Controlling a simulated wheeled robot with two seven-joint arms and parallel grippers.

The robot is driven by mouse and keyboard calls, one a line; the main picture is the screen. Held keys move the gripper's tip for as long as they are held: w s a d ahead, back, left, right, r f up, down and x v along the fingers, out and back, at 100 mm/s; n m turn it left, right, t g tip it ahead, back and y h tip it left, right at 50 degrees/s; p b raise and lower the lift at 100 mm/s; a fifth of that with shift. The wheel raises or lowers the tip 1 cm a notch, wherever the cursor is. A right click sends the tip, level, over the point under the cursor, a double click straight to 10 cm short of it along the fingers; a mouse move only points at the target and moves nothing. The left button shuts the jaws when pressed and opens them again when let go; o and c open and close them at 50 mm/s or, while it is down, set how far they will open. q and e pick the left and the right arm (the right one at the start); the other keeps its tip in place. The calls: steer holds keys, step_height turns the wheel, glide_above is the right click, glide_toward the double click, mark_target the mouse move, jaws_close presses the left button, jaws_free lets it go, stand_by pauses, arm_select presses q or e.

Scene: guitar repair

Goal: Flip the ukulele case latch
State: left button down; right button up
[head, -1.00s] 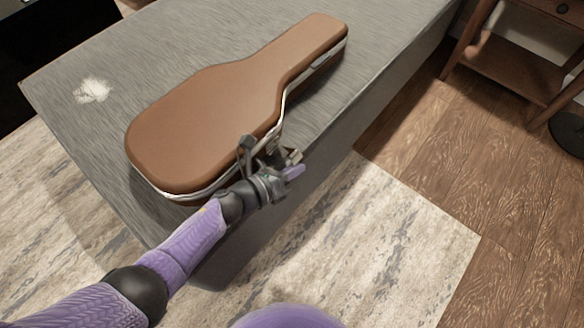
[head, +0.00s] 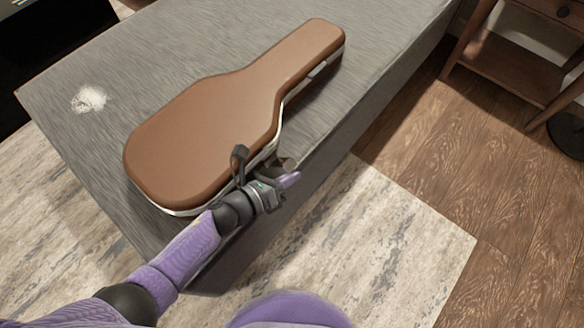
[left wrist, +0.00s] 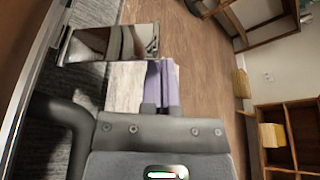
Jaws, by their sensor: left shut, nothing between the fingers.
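The brown ukulele case (head: 215,110) lies closed on a grey-topped bench, its neck end toward the upper right. A shiny metal latch plate (left wrist: 108,43) sticks out from the case's side in the left wrist view. In the head view the latch (head: 286,163) is small and partly hidden by my left gripper (head: 289,180). That gripper is beside the case's near side, with its purple fingers shut and empty. My right gripper is not in view.
The bench top (head: 85,150) is clear around the case except for a white patch (head: 89,99). The case sits close to the bench's near right edge. A wooden table (head: 520,70) stands at the upper right. Shelves (left wrist: 290,130) show in the left wrist view.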

arm_select(q)
steer(key=shift+w+a+r+p, duration=0.25)
steer(key=shift+a+r, duration=0.1)
steer(key=shift+r, duration=0.25)
steer(key=shift+w+a+r+p, duration=0.1)
steer(key=shift+w+a+r, duration=0.1)
steer(key=shift+a+r, duration=0.25)
steer(key=shift+r, duration=0.15)
stand_by(0.3)
